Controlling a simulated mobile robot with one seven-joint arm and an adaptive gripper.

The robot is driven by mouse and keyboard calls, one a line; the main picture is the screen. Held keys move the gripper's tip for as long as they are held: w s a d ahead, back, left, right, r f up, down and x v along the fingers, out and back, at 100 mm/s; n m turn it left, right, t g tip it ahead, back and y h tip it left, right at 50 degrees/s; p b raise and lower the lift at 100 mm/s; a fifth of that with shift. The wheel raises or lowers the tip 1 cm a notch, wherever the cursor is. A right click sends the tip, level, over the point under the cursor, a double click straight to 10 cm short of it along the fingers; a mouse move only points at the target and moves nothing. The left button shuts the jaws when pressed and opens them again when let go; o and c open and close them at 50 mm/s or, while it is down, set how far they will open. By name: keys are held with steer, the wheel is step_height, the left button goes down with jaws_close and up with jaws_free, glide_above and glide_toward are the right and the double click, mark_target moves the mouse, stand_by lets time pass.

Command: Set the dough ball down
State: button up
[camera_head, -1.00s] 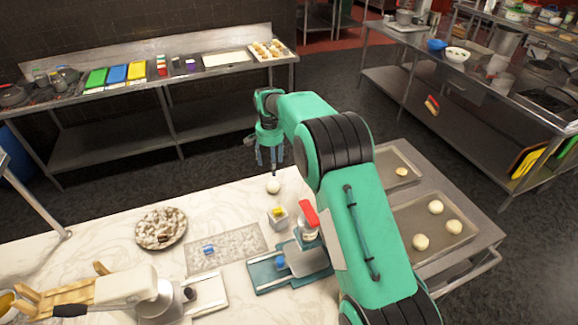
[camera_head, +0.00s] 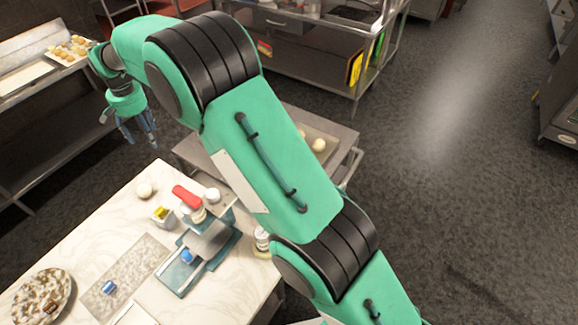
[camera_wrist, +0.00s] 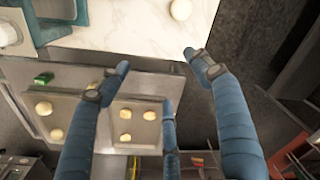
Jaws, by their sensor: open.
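A pale dough ball (camera_head: 145,190) rests on the marble worktop (camera_head: 135,225) near its far edge. It also shows in the wrist view (camera_wrist: 181,9) at the top, on the white marble, apart from my fingers. My gripper (camera_head: 138,138) is open and empty, beyond the worktop's far edge in the head view. In the wrist view my gripper's blue fingers (camera_wrist: 160,75) are spread wide with nothing between them. Below them are trays (camera_wrist: 134,124) with several dough balls on a metal table.
On the worktop stand a small box with a yellow top (camera_head: 162,214), a blue-based scale (camera_head: 190,262), a floured mat (camera_head: 122,282) and a round plate (camera_head: 62,287). A metal cart (camera_head: 285,118) with trays stands beyond. Open floor (camera_head: 450,170) lies to the right.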

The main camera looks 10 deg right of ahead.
steer(key=s+d+r+t, duration=0.1)
steer(key=s+d+r, duration=0.3)
steer(key=d+r, duration=1.2)
steer(key=s+d+r+t, duration=0.1)
steer(key=s+d+r, duration=0.35)
steer(key=d, duration=0.35)
steer(key=s+d+r, duration=0.3)
steer(key=s+d, duration=0.3)
steer(key=d, duration=0.3)
steer(key=s+d+r+m+t, duration=0.1)
steer(key=s+d+r+t, duration=0.1)
steer(key=s+d, duration=1.05)
steer(key=s+d+f, duration=0.3)
steer(key=s, duration=0.6)
steer(key=s+d+f+t, duration=0.1)
steer(key=s+d+f, duration=0.2)
steer(key=s, duration=0.5)
steer(key=shift+s+d, duration=0.4)
steer(key=shift+d, duration=0.1)
steer(key=shift+f, duration=0.1)
step_height(320, 180, down, 8)
steer(key=b, duration=0.8)
steer(key=shift+f+b, duration=0.2)
steer(key=shift+b, duration=0.15)
